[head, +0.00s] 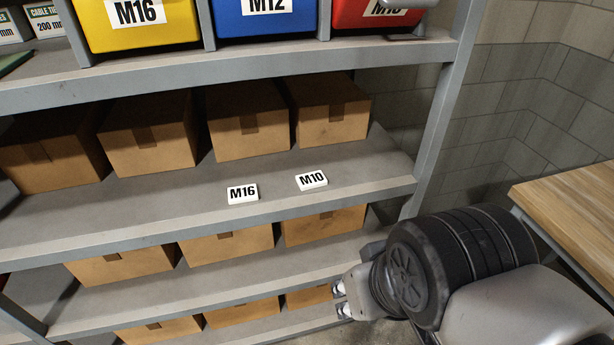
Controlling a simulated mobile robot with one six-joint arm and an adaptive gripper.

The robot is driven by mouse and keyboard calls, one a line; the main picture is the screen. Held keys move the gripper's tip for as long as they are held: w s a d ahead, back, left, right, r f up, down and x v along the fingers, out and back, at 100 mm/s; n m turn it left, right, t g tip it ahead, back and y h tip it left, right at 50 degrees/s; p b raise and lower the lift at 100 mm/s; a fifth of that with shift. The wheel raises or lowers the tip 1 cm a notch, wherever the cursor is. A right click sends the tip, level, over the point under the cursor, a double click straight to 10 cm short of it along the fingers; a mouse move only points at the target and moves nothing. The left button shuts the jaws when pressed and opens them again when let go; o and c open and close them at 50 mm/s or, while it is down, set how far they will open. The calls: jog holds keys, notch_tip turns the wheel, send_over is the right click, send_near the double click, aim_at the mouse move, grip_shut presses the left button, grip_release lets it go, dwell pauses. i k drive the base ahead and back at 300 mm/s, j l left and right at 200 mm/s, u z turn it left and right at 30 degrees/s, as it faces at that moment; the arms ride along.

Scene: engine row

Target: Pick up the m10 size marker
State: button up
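The M10 size marker (311,181) is a small white block with black lettering. It lies on the grey middle shelf (365,170), near the front edge and toward the right end. A similar M16 marker (242,194) lies to its left, a short gap away. My gripper (341,299) is at the lower right, below and in front of the middle shelf, beside the lower shelves. It is apart from both markers. Its two pale fingertips appear spaced apart with nothing between them.
Several cardboard boxes (248,121) stand behind the markers, with more on the lower shelves. Yellow (140,35), blue (266,25) and red (365,14) bins sit on the shelf above. A grey upright post (440,120) bounds the right side. A wooden bench (570,205) stands at right.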

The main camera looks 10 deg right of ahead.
aim_at(305, 182)
jog(key=i+l, duration=0.2)
jog(key=l, duration=0.15)
jog(key=i+l+u, duration=0.1)
jog(key=l, duration=0.3)
jog(key=i+l, duration=0.25)
jog(key=l, duration=0.15)
